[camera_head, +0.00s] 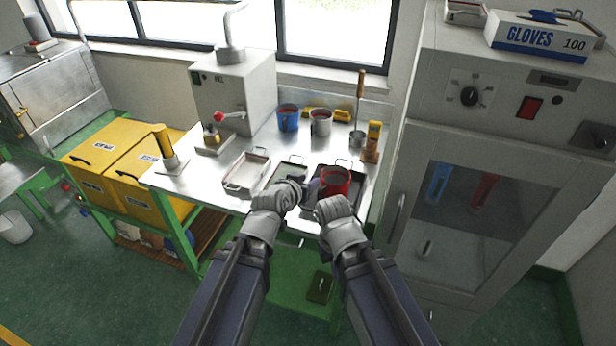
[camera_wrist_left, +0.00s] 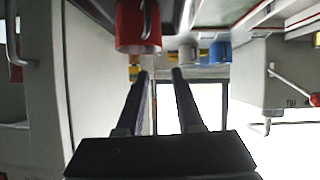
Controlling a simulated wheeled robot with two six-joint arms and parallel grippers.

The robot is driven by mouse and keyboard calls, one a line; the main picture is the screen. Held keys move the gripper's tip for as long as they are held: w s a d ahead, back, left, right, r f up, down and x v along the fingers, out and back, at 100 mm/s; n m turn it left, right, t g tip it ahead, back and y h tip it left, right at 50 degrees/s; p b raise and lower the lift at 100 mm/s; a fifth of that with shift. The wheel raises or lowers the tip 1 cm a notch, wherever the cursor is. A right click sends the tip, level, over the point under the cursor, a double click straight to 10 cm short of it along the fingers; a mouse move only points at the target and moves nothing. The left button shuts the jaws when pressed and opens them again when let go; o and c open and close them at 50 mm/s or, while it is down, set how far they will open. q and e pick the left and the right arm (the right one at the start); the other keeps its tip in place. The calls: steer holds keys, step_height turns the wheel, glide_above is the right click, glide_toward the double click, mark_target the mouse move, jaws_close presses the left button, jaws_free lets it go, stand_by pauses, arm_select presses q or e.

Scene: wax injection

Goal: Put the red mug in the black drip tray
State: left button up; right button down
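The red mug (camera_head: 335,182) stands upright at the front right of the steel bench. The black drip tray (camera_head: 357,178) shows as a dark patch around and behind the mug. The mug looks to be within its outline, but I cannot tell whether it rests on its floor. My left gripper (camera_head: 308,187) is just left of the mug. In the left wrist view, which is upside down, its two fingers (camera_wrist_left: 161,88) are apart with nothing between them, and the mug (camera_wrist_left: 137,28) is beyond them. My right gripper (camera_head: 323,202) is in front of the mug; its fingertips are hidden.
A grey tray (camera_head: 288,171) and a white-rimmed tray (camera_head: 246,171) lie to the left. A blue mug (camera_head: 288,119) and a pale mug (camera_head: 320,123) stand behind. A yellow-handled tool (camera_head: 373,140) stands at the right, near the tall cabinet (camera_head: 470,190).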

arm_select(q)
steer(key=f, duration=0.1)
steer(key=s+f+g, duration=0.1)
steer(key=s+d+f+g, duration=0.1)
steer(key=f, duration=0.1)
steer(key=shift+s+d+m, duration=0.1)
steer(key=shift+m, duration=0.2)
steer(key=s+a+f+g+y, duration=0.2)
steer(key=s+f+g+y, duration=0.1)
steer(key=s, duration=0.6)
steer(key=s+a+f+g+y, duration=0.2)
steer(key=s+a+f+g, duration=0.1)
steer(key=s+g, duration=0.4)
steer(key=shift+s+f+y, duration=0.4)
steer(key=shift+s+f, duration=0.45)
